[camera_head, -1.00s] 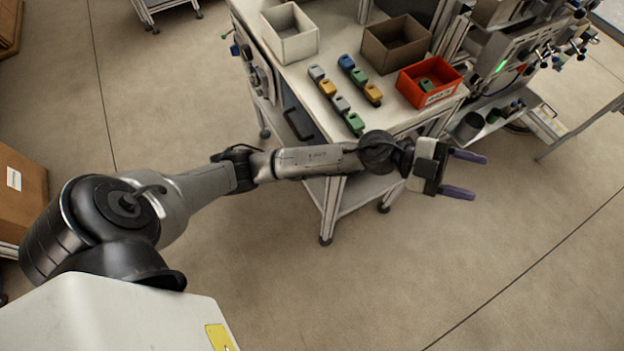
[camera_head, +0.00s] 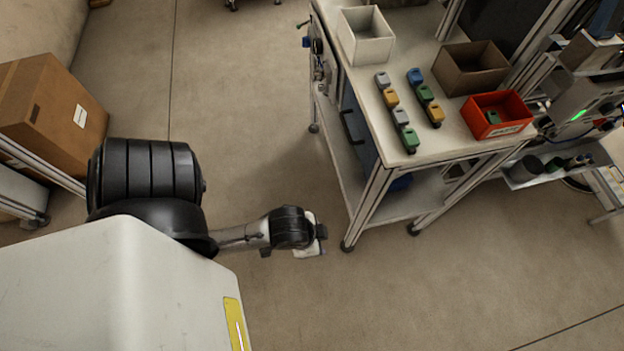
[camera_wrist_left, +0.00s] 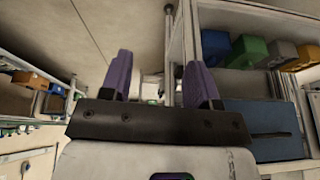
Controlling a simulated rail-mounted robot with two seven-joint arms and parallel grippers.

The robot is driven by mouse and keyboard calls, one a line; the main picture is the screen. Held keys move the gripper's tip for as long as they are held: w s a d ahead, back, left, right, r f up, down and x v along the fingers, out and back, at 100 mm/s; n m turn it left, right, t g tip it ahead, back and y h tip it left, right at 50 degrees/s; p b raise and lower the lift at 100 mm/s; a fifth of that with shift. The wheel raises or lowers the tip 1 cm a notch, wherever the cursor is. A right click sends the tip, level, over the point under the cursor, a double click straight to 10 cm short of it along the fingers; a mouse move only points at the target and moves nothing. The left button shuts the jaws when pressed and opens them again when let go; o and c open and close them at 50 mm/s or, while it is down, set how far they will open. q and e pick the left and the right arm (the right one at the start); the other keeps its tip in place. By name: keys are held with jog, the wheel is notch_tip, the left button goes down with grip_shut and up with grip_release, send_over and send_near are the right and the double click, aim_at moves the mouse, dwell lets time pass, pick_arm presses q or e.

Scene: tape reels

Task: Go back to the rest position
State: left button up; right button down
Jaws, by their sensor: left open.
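My left arm is folded in beside my white body in the head view, its wrist end (camera_head: 310,236) low over the floor, left of the table. Its fingers are hidden there. In the left wrist view, the two purple fingers of my left gripper (camera_wrist_left: 160,80) stand apart with nothing between them. My right gripper is in neither view. Two rows of tape reels stand on the table (camera_head: 455,150): a left row (camera_head: 396,112) of grey, yellow and green ones, and a right row (camera_head: 425,97) of blue, green and yellow ones.
A white bin (camera_head: 366,48), a brown bin (camera_head: 470,80) and a red bin (camera_head: 515,125) with a green reel (camera_head: 492,118) stand on the table. A cardboard box (camera_head: 50,105) is at left. A machine (camera_head: 570,95) is at right. Floor between box and table is clear.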

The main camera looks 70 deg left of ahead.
pick_arm(q)
jog(key=shift+s+f, duration=0.1)
jog(key=shift+s, duration=0.45)
notch_tip(320, 180, up, 41)
jog(key=p, duration=4.1)
